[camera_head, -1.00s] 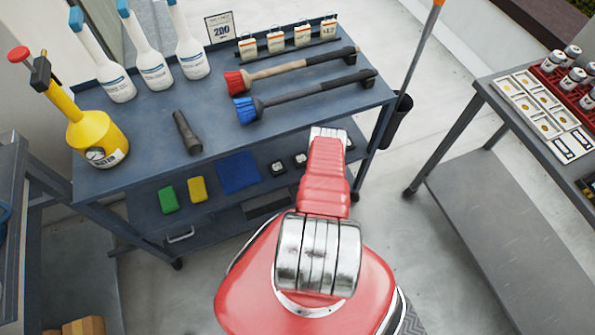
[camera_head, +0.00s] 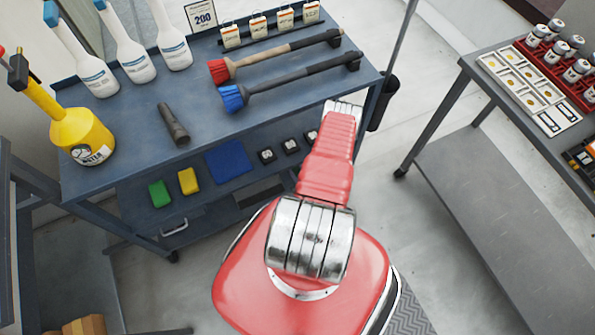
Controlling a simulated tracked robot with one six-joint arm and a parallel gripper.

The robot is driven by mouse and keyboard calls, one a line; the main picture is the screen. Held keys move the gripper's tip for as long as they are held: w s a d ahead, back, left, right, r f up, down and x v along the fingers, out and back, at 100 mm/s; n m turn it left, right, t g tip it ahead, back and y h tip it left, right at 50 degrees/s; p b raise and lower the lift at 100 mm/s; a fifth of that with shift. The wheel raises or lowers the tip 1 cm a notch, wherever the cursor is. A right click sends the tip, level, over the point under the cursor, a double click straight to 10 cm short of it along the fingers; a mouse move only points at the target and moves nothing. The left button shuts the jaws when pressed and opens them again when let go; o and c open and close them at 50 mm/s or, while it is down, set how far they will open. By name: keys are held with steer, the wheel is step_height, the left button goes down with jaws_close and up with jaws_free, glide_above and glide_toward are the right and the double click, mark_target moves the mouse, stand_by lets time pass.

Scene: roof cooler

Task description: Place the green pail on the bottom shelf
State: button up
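No green pail can be made out in the camera_head view. A blue-grey cart (camera_head: 130,120) stands ahead, with a loaded top and a lower shelf (camera_head: 140,207). The lower shelf bears a green block (camera_head: 159,194), a yellow block (camera_head: 188,181), a blue cloth (camera_head: 228,161) and small dark items. A grey table at the right has a bare lower shelf (camera_head: 490,205). My red arm reaches up the middle and hides part of the cart's right side. My gripper is not in view.
The cart's top holds spray bottles (camera_head: 128,55), a yellow pump sprayer (camera_head: 82,135), a dark torch (camera_head: 173,125) and two brushes (camera_head: 290,85). The right table holds a red rack (camera_head: 560,75). Pale floor (camera_head: 385,190) lies clear between cart and table.

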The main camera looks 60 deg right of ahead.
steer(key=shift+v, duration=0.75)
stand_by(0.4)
